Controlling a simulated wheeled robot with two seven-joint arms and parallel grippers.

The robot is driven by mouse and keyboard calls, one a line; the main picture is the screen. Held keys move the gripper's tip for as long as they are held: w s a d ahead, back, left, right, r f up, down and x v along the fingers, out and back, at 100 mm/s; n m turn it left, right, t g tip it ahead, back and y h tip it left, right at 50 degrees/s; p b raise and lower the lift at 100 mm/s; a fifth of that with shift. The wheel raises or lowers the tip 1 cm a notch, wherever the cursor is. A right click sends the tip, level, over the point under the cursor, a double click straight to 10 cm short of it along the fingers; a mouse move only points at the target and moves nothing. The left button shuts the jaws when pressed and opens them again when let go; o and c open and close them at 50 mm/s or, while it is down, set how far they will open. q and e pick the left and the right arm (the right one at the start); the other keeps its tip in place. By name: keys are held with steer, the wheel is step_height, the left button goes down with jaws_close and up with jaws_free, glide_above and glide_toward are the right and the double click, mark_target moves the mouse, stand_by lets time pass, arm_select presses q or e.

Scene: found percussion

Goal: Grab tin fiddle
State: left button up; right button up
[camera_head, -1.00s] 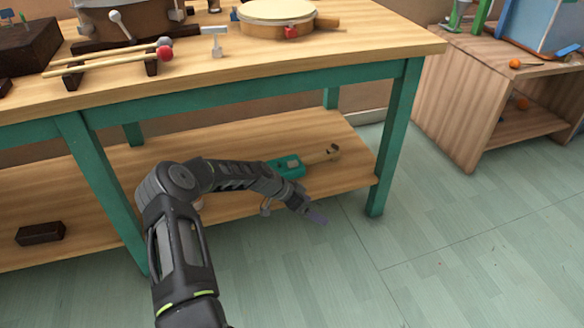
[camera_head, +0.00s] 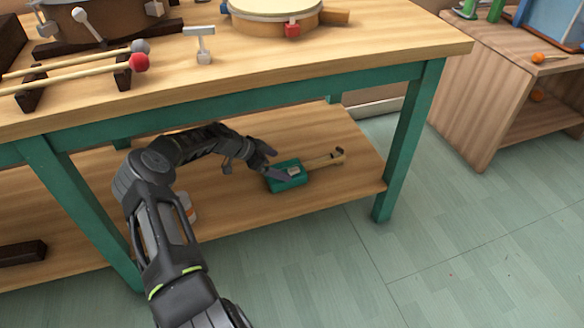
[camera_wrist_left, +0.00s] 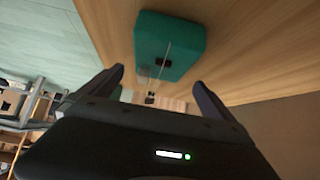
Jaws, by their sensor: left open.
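The tin fiddle has a teal box body (camera_head: 287,181) and a wooden neck (camera_head: 325,161). It lies on the lower shelf (camera_head: 225,215) of the green-legged table, its neck pointing right and back. My left gripper (camera_head: 274,165) is over the shelf at the left edge of the teal body. In the left wrist view the teal body (camera_wrist_left: 170,45) is just beyond the open fingers (camera_wrist_left: 158,80), with nothing between them. Whether a finger touches the body cannot be told. My right gripper is in neither view.
The tabletop (camera_head: 250,75) is above my left arm, with mallets (camera_head: 80,72) and a drum (camera_head: 275,12) on it. A green table leg (camera_head: 405,145) stands right of the fiddle. A white container (camera_head: 186,207) is partly hidden behind my arm. A dark block (camera_head: 22,252) lies at left.

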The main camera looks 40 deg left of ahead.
mark_target(307, 169)
arm_select(q)
steer(key=shift+b+x, duration=0.5)
steer(key=shift+x, duration=0.6)
steer(key=shift+w+d+f, duration=0.1)
steer(key=shift+w+f, duration=0.05)
steer(key=b+x, duration=0.3)
steer(key=x, duration=0.1)
steer(key=shift+w+d+f, duration=0.15)
steer(key=shift+f, duration=0.15)
steer(key=shift+w+f, duration=0.15)
steer(key=shift+w, duration=0.05)
steer(key=shift+d, duration=0.1)
steer(key=shift+c, duration=0.4)
